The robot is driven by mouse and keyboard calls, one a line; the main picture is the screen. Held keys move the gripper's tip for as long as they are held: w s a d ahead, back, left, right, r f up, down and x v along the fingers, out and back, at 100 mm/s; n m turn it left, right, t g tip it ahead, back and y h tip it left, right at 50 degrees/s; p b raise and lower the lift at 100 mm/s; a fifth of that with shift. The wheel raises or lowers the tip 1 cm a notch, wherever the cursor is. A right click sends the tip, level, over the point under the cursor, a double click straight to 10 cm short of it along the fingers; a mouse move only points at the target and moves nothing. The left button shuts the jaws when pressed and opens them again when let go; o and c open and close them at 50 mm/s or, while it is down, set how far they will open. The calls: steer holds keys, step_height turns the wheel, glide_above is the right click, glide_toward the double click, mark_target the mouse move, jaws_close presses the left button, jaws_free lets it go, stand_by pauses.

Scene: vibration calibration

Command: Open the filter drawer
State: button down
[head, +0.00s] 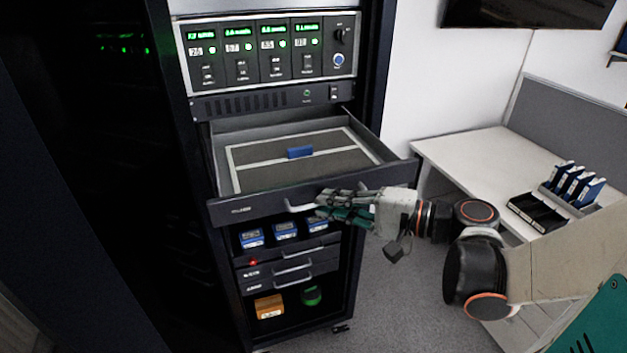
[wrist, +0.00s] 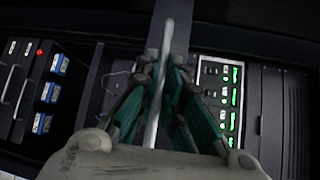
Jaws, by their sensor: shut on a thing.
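The large upper drawer (head: 262,207) of the black rack stands pulled out. Its label is too small to read. Inside lies a grey panel with a pale frame (head: 255,172), with a small blue block (head: 299,152) upright near its middle. My gripper (head: 328,205) is at the right part of the drawer's front, shut on its pale bar handle (head: 299,207). In the wrist view the handle (wrist: 157,95) runs between the green fingers of my gripper (wrist: 160,75). The exact contact is partly hidden by the fingers.
Above the drawer is a panel with green displays (head: 268,52). Below are several blue-topped devices (head: 285,231), two slim shut drawers (head: 290,268), an orange box (head: 269,306) and a green round item (head: 311,296). A white desk (head: 480,160) with a black tray (head: 538,212) stands right.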

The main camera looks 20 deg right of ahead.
steer(key=c, duration=2)
jaws_free()
steer(key=shift+s+d, duration=0.1)
